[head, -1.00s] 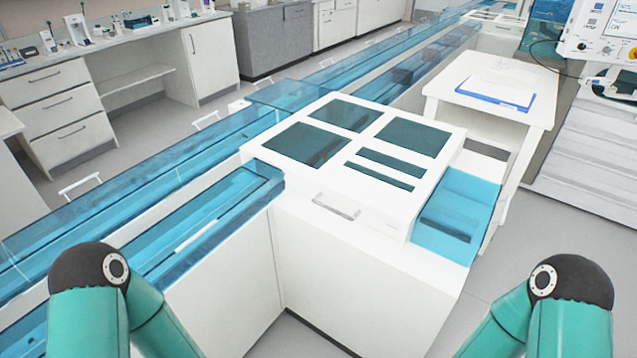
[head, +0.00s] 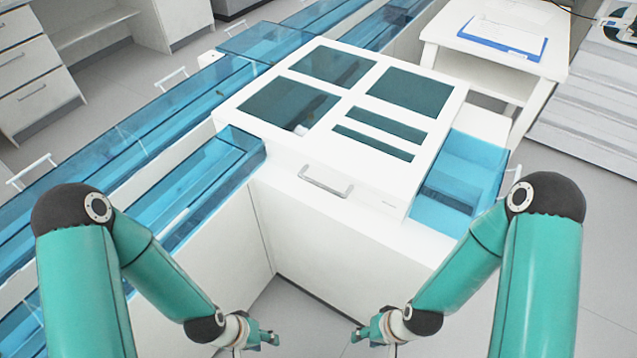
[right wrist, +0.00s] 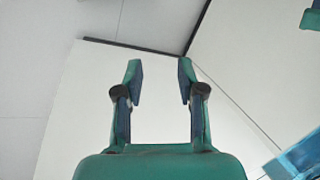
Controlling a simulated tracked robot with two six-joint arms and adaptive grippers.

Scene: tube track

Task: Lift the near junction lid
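The near junction lid (head: 410,148) is a white panel with several dark tinted windows. It lies closed on a white cabinet in the middle of the head view. Its grey bar handle (head: 326,184) is on the front edge, facing me. My left gripper (head: 272,338) is low in front of the cabinet, below and left of the handle; its finger gap is too small to make out. My right gripper (head: 358,335) is also low, below and right of the handle. In the right wrist view its fingers (right wrist: 160,82) are apart with nothing between them. Neither gripper touches the lid.
Blue transparent track covers (head: 150,135) run along the left. A blue translucent box section (head: 468,170) adjoins the lid's right side. A white table (head: 490,62) with a blue clipboard (head: 503,42) stands behind right. Open floor lies in front of the cabinet.

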